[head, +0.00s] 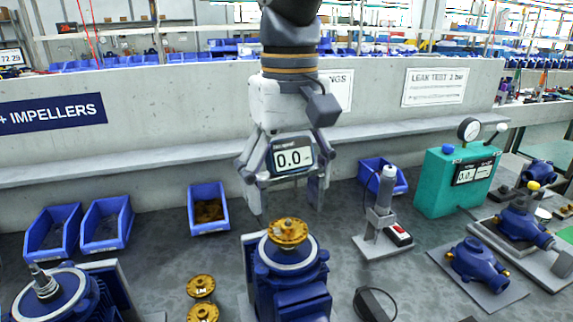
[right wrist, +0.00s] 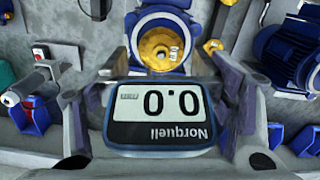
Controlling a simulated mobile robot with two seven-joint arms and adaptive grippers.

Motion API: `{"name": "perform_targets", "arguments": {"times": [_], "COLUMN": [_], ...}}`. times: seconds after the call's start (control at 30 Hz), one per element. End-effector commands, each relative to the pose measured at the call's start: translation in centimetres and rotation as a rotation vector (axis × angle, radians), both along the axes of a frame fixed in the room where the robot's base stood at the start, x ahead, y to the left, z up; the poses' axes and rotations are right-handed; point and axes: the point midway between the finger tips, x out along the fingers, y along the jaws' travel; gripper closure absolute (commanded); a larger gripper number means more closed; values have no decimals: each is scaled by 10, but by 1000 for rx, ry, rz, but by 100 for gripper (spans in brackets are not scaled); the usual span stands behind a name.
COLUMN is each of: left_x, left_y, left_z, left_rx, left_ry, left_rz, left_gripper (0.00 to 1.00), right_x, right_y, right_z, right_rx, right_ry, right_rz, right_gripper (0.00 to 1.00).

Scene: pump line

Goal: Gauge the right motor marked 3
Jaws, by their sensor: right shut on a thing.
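My right gripper (head: 290,192) is shut on a dark digital gauge (head: 293,159), whose display reads 0.0. The gauge also fills the middle of the right wrist view (right wrist: 158,115), upside down, with "Norquell" on it. Below the gauge in the head view stands a blue motor (head: 290,285) with a brass impeller (head: 288,232) on top; the gauge appears apart from it. This motor also shows at the top of the right wrist view (right wrist: 152,18). I cannot read a number on it. Another blue motor (head: 50,300) with a bare shaft is at far left. My left gripper is not in view.
Two brass impellers (head: 201,286) lie left of the middle motor. Blue bins (head: 208,208) stand along the back wall. A grey stand (head: 380,222) with a red switch, a green tester (head: 452,180) and blue pumps (head: 478,265) are at right. A black device (head: 372,303) lies in front.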

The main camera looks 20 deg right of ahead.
Motion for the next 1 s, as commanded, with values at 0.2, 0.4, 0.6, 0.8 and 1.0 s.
{"name": "perform_targets", "arguments": {"times": [0.2, 0.4, 0.6, 0.8, 1.0], "left_x": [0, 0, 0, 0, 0], "left_y": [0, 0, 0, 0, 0], "left_z": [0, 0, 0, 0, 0], "left_rx": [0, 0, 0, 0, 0], "left_ry": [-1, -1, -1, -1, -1], "left_rz": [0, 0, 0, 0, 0], "left_gripper": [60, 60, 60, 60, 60], "right_x": [0, 0, 0, 0, 0], "right_y": [0, 0, 0, 0, 0], "right_z": [-31, -52, -60, -60, -60], "right_rx": [-1, -1, 0, 0, 0], "right_ry": [0, 1, -2, -2, -2], "right_rz": [-1, 0, 0, 0, 0], "right_gripper": [62, 62, 62, 62, 62]}}
